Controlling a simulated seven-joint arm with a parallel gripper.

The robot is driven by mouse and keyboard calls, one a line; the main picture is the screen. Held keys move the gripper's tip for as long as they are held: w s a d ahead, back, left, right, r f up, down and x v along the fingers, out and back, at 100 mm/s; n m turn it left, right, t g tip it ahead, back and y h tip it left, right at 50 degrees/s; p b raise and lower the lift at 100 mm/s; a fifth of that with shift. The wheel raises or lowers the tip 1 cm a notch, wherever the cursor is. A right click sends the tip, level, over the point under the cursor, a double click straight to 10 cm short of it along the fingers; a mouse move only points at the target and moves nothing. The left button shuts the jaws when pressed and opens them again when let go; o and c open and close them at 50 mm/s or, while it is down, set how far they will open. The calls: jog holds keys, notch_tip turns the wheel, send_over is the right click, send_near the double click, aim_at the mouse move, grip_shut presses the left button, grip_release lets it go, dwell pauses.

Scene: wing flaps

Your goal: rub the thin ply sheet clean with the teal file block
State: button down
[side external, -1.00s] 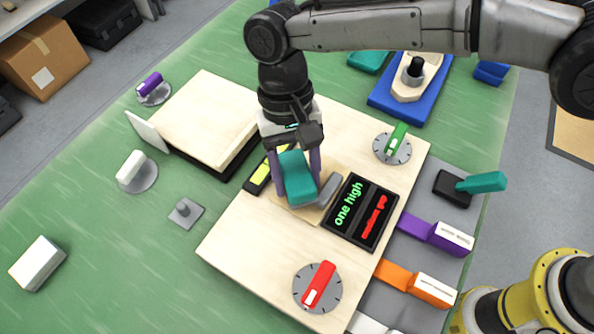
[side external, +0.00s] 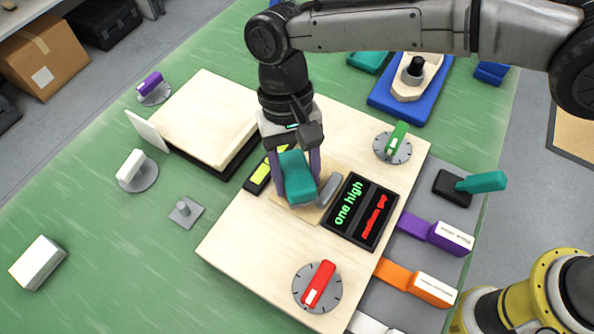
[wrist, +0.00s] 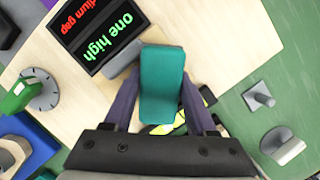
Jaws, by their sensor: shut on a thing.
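My gripper (side external: 296,172) is shut on the teal file block (side external: 298,184), with one purple finger on each side of it. The wrist view also shows the teal block (wrist: 162,85) between the fingers of my gripper (wrist: 163,100). The thin ply sheet (side external: 311,214) is a slightly darker tan patch on the pale wooden board, mostly hidden under the block. The block is over the sheet; whether it touches cannot be told. A grey rounded piece (side external: 329,188) sits at the sheet's right edge.
A black display (side external: 362,211) reading "one high" stands right of the sheet. A black and yellow piece (side external: 258,176) is close on the left. Red (side external: 318,286) and green (side external: 397,140) dials sit on the board. The board's front left is clear.

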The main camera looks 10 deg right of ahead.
jog(key=shift+s+d+f, duration=0.1)
jog(key=shift+d+f, duration=0.05)
jog(key=shift+f, duration=0.35)
jog(key=shift+r, duration=2.75)
jog(key=shift+w+d+t, duration=0.8)
jog(key=shift+w+d, duration=0.45)
jog(key=shift+w, duration=0.05)
jog(key=shift+f, duration=0.1)
